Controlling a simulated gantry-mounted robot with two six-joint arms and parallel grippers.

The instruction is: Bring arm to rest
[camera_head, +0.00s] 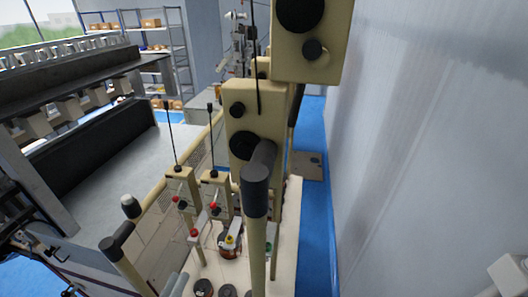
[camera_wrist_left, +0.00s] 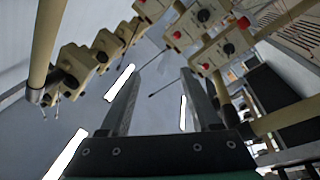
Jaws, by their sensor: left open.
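My left gripper (camera_wrist_left: 160,74) shows in the left wrist view. Its two long grey fingers stand well apart with nothing between them. The fingers point up towards the cream tensioner units (camera_wrist_left: 195,22) of the coil winder, which hang at the top of that view. In the head view, dark mechanical parts show at the lower left edge, but I cannot make out the fingers there. The coil winder's cream frame (camera_head: 257,240) and control boxes (camera_head: 255,110) with black knobs fill the middle. My right gripper cannot be made out in either view.
Spools (camera_head: 231,247) stand on the pale base among thin posts. A grey machine bench (camera_head: 85,150) is at the left, shelving (camera_head: 185,60) with boxes behind it. A plain wall (camera_head: 430,150) closes off the right side.

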